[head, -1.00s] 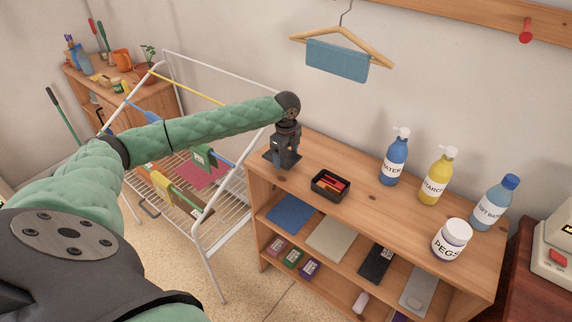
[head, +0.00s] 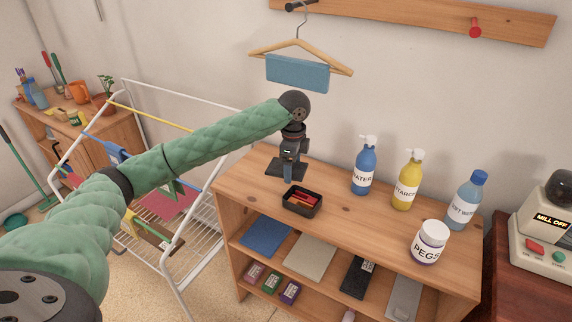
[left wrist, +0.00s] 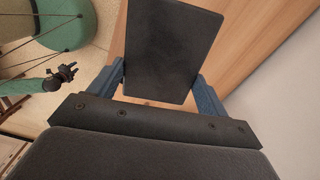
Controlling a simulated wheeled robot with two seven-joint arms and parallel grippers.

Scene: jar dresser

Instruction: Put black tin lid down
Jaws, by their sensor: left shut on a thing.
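The black tin lid (head: 275,169) is a thin dark plate held at the left end of the wooden dresser top (head: 335,210). My left gripper (head: 288,175) points down and is shut on it. In the left wrist view the lid (left wrist: 172,50) lies between the two blue fingers (left wrist: 160,88). I cannot tell whether the lid touches the dresser top. The open black tin (head: 302,203), with red items inside, stands just in front of the lid. My right gripper (left wrist: 64,76) shows small in the left wrist view; its jaws are too small to judge.
A blue bottle (head: 363,170), a yellow bottle (head: 407,182), a light blue bottle (head: 465,205) and a pegs jar (head: 429,243) stand to the right. A drying rack (head: 165,90) stands left of the dresser. A hanger with a blue cloth (head: 297,73) hangs above.

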